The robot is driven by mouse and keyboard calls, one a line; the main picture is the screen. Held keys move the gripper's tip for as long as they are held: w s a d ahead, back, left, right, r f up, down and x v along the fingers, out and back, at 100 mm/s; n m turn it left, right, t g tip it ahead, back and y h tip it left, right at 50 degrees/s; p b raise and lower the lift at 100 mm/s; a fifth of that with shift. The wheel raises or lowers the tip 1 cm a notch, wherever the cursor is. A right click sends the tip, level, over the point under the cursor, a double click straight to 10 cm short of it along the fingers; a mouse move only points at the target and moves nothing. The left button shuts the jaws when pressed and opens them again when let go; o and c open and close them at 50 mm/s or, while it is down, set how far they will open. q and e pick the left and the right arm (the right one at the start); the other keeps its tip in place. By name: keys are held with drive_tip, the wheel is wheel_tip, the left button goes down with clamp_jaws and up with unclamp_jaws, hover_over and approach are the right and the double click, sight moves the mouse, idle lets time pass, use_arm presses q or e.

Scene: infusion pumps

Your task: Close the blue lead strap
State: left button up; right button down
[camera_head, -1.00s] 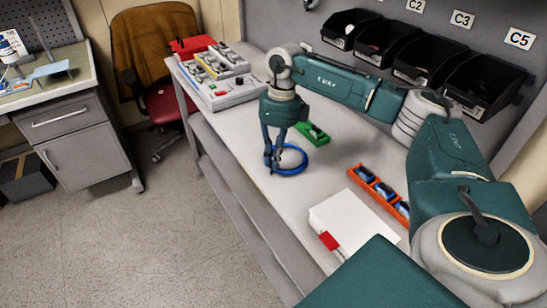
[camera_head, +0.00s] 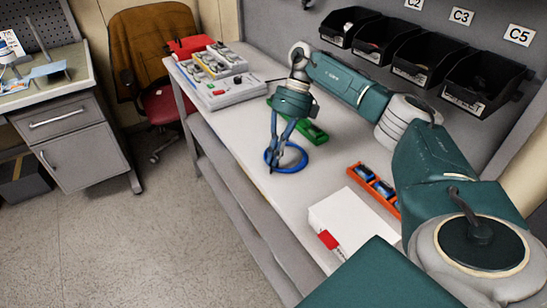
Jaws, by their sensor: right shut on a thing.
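The blue lead strap (camera_head: 293,168) is a coiled ring lying on the near-left part of the light bench. My right gripper (camera_head: 273,158) reaches down from above, tilted. Its fingers are shut on the left side of the blue strap. The fingers hide part of the ring, and I cannot tell from here whether the strap's ends meet. My left gripper is not in view.
A green tray (camera_head: 312,133) lies just behind the strap. An orange tray (camera_head: 361,174) with blue items and a white box (camera_head: 348,222) with a red tab are nearer right. A grey device (camera_head: 228,90) stands at the far left end. Black bins (camera_head: 484,84) hang behind.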

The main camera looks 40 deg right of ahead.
drive_tip(key=shift+w+d+f+g+y+b, duration=0.15)
drive_tip(key=shift+f+y+b, duration=0.1)
drive_tip(key=shift+y+b, duration=0.4)
drive_tip(key=shift+s+d+f+g+y+b, duration=0.2)
drive_tip(key=shift+y+b, duration=0.25)
drive_tip(key=shift+b, duration=0.4)
drive_tip(key=shift+y+b, duration=0.3)
drive_tip(key=shift+b, duration=0.4)
